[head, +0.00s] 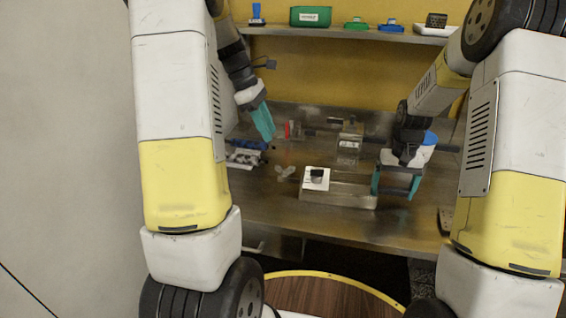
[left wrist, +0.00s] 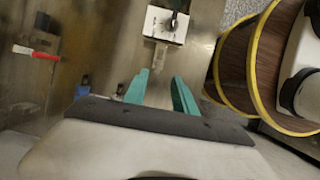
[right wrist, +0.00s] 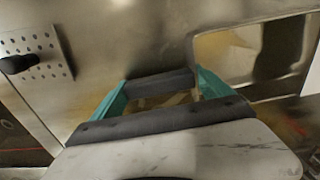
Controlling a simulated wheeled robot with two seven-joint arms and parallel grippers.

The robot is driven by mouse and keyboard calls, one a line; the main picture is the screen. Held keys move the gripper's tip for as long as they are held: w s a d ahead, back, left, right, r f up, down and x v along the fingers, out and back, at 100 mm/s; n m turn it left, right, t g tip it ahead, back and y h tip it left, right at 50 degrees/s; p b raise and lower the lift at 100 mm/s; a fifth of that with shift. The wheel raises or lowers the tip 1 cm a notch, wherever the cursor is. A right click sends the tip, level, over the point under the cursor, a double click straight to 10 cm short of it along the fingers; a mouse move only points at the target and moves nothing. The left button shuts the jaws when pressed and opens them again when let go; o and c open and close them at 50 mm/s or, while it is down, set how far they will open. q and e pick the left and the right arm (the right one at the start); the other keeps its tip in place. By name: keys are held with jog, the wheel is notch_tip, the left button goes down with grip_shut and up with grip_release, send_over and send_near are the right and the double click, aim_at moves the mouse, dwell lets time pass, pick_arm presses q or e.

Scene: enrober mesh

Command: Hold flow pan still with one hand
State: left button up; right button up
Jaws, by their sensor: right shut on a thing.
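The flow pan (head: 340,194) is a long, low metal pan near the front of the steel table. A white perforated plate with a black knob (head: 316,178) lies on its left end; it also shows in the left wrist view (left wrist: 166,25). My right gripper (head: 396,184) is at the pan's right end. In the right wrist view its teal fingers (right wrist: 158,88) are shut on a dark bar-like handle of the pan. My left gripper (head: 264,121) is up and left of the pan. In the left wrist view its fingers (left wrist: 160,88) are apart with nothing between them.
A red-handled tool (left wrist: 38,52) lies on the left of the table, beside dark and blue items (head: 247,152). A small metal block (head: 349,138) stands behind the pan. A back shelf (head: 345,34) holds a green bin (head: 310,17). A round wooden-topped stand with a yellow rim (head: 335,290) is in front.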

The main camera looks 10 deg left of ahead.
aim_at(285, 170)
pick_arm(q)
jog(key=x, duration=1.2)
grip_shut()
